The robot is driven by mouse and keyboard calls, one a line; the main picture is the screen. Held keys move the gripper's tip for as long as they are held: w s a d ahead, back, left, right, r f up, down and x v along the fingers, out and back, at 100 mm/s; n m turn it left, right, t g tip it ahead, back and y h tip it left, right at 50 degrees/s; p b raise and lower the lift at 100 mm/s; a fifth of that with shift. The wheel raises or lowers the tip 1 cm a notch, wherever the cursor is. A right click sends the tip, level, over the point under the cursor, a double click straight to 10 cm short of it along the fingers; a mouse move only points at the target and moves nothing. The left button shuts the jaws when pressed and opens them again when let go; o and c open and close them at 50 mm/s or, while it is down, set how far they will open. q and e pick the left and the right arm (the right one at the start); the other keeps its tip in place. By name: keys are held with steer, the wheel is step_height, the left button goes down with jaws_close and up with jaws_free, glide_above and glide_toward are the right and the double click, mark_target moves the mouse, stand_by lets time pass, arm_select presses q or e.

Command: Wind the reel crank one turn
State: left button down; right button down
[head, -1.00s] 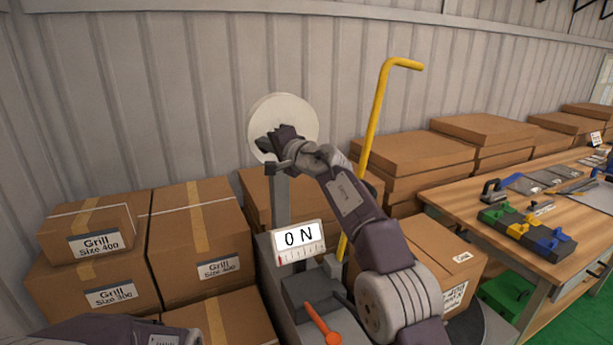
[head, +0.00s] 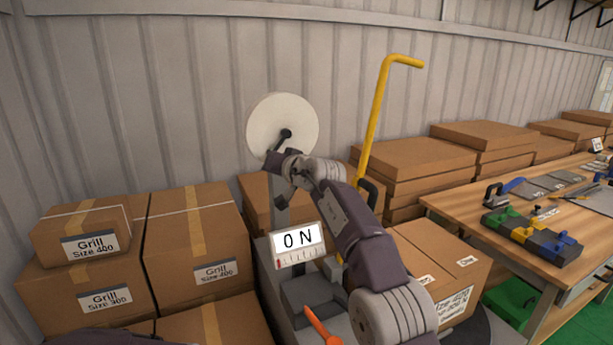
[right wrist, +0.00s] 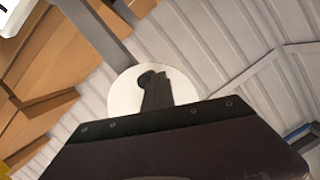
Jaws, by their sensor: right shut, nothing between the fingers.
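The reel (head: 282,112) is a white disc in front of the metal wall in the head view, and it also shows in the right wrist view (right wrist: 125,92). A dark piece with a rounded end, apparently the crank (head: 285,134), shows against the disc's lower middle; the right wrist view shows a dark rounded end there too (right wrist: 148,79). My right gripper (head: 273,152) is shut and empty at the reel's lower edge, just below the crank. Dark parts overlap, so I cannot tell whether they touch. My left gripper is out of view.
A display (head: 297,242) reading 0 N stands below the reel, with an orange lever (head: 320,327) lower down. A yellow bent bar (head: 374,115) rises right of the reel. Cardboard boxes (head: 170,255) stand at left, and a wooden workbench (head: 470,205) with tools at right.

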steer(key=shift+w+d+f+n, duration=0.1)
steer(key=shift+d+f+n, duration=0.1)
steer(key=shift+n, duration=0.1)
stand_by(0.4)
